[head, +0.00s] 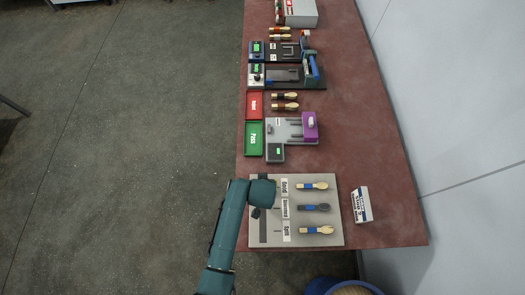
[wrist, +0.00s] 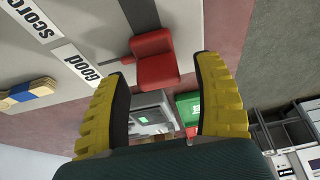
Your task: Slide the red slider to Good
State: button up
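The red slider (wrist: 155,58) shows in the wrist view at the end of a dark slot, beside the Good label (wrist: 78,64). A dark tick mark runs from near that label to the slider. My gripper (wrist: 162,72) is open, its yellow fingers to either side of and below the slider in the picture; I cannot tell whether they touch it. In the head view my gripper (head: 262,194) is over the grey board (head: 334,215), left of the Good label (head: 285,186), and hides the slider. The slot (head: 263,228) runs below it past the other labels.
Several brushlike wooden spoons (head: 312,186) lie on the board. A white box (head: 361,204) stands right of it on the red table (head: 390,215). A green tray (head: 254,139), a red tray (head: 254,105) and a grey-purple device (head: 290,130) stand farther back.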

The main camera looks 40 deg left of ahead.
jog(key=v, duration=1.2)
jog(key=shift+w, duration=0.1)
